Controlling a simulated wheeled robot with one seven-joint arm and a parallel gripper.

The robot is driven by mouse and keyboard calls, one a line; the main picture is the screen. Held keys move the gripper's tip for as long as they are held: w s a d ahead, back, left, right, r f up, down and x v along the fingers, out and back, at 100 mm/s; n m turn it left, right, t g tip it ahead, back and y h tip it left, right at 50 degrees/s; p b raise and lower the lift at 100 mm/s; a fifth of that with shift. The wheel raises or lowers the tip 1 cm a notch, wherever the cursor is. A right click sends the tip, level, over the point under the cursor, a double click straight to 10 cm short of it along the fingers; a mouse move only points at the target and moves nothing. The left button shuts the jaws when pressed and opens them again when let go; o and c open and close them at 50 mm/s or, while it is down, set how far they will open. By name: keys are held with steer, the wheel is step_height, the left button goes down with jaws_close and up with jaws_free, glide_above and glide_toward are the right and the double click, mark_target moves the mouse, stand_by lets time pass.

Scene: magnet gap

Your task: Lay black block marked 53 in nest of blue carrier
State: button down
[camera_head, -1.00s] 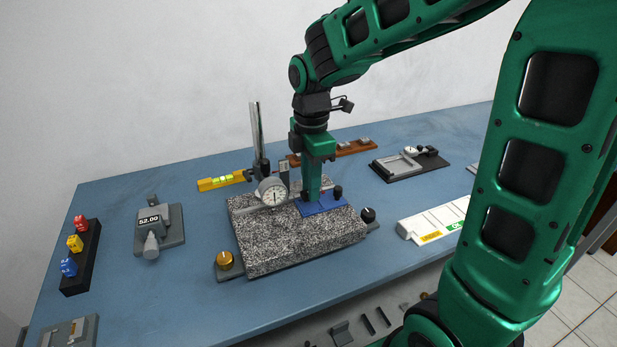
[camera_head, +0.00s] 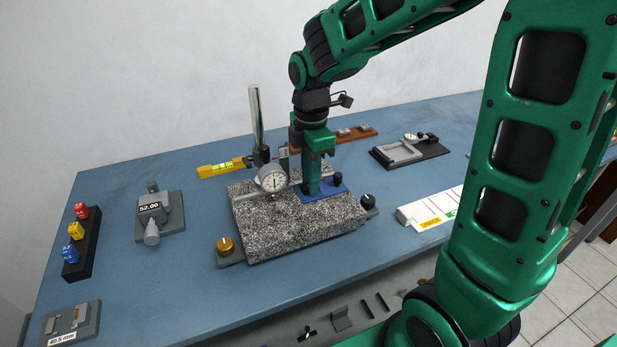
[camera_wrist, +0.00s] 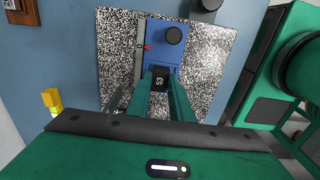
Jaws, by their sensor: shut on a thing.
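The black block marked 53 (camera_wrist: 160,80) is between the two fingers of my gripper (camera_wrist: 165,88) in the wrist view. My gripper, also in the head view (camera_head: 312,192), is shut on it and points straight down at the blue carrier. The blue carrier (camera_wrist: 157,32) lies on the speckled granite plate (camera_head: 290,235), with a black knob on it; it also shows in the head view (camera_head: 337,190). The fingers hide the nest, so I cannot tell whether the block touches its floor. In the head view the block is hidden.
A dial gauge (camera_head: 272,179) on a post stands close left of my gripper. A brass knob (camera_head: 225,245) and a black knob (camera_head: 368,202) flank the plate. A yellow level (camera_head: 222,168) lies behind.

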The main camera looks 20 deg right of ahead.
steer(key=shift+f, duration=0.15)
stand_by(0.4)
steer(key=c, duration=1.5)
jaws_free()
steer(key=shift+c, duration=0.4)
steer(key=c, duration=0.4)
steer(key=shift+c, duration=0.2)
steer(key=shift+r, duration=2.3)
